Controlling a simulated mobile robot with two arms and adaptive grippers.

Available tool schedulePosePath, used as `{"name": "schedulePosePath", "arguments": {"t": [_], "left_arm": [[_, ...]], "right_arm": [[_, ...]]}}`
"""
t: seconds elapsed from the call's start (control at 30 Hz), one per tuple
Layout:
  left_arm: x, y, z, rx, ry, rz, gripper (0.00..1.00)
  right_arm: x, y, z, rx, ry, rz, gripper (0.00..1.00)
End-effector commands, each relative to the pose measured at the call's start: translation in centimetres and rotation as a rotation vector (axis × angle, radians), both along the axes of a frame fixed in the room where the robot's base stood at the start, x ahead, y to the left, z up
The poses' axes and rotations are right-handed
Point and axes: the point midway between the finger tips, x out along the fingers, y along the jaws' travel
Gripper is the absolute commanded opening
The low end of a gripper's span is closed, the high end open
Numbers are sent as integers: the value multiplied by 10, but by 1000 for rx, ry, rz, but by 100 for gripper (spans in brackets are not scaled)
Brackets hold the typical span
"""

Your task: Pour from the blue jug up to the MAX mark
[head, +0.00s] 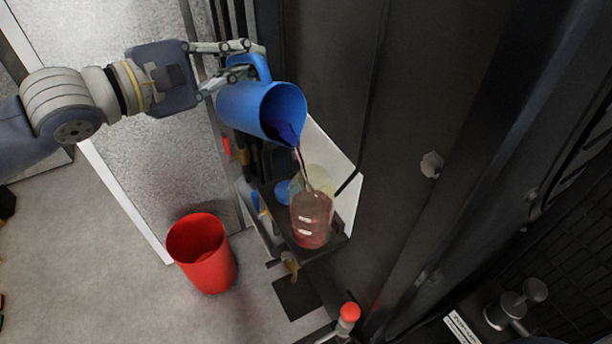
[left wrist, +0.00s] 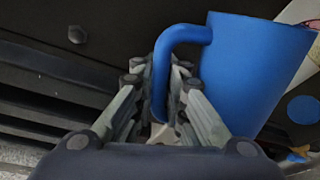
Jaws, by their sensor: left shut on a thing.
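The blue jug (head: 258,110) is tilted with its spout down and to the right in the head view. A thin dark reddish stream (head: 302,165) runs from its spout into the clear container (head: 311,220) below. That container holds reddish liquid and has pale marks on its side; I cannot read which is MAX. My left gripper (head: 240,62) is shut on the jug's handle. In the left wrist view the fingers (left wrist: 160,105) close around the handle of the jug (left wrist: 250,75). My right gripper is not in view.
A red bucket (head: 202,252) stands on the floor left of the container. A dark cabinet wall (head: 420,150) rises close on the right. A red-topped post (head: 349,312) is near the bottom. A blue round thing (head: 282,192) lies beside the container.

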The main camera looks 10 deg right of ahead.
Motion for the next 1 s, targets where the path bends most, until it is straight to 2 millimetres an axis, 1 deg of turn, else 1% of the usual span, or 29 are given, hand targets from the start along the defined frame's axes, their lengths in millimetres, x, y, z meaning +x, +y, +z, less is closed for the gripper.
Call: {"name": "schedulePosePath", "arguments": {"t": [1.0], "left_arm": [[-5, -4, 6, 25, -40, -2, 0]], "right_arm": [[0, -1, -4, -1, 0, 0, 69]]}}
